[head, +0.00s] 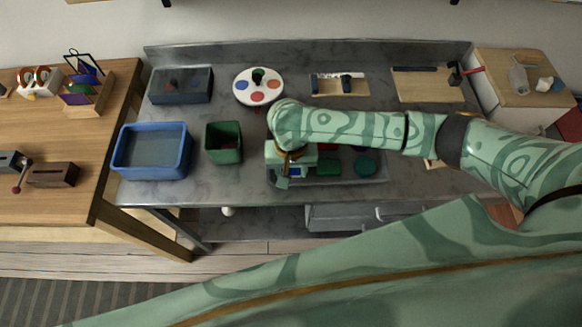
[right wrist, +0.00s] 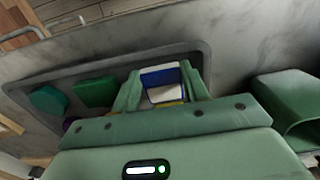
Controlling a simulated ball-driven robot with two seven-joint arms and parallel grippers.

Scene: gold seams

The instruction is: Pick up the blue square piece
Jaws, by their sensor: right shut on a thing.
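My right gripper (head: 288,178) is over the left end of a grey tray (head: 347,181). In the right wrist view its two fingers (right wrist: 164,92) are closed on the sides of the blue square piece (right wrist: 160,76), which shows a blue edge and a pale face. Only a small part of the blue piece (head: 296,171) shows in the head view, beside the fingers. I cannot tell whether it is clear of the tray. My left gripper is not in view.
The tray also holds a green square piece (head: 328,167) and a teal round piece (head: 365,164). A green bin (head: 224,143) and a blue bin (head: 152,151) stand to the left. A white palette (head: 258,87) lies behind. Bare bench lies between the green bin and the tray.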

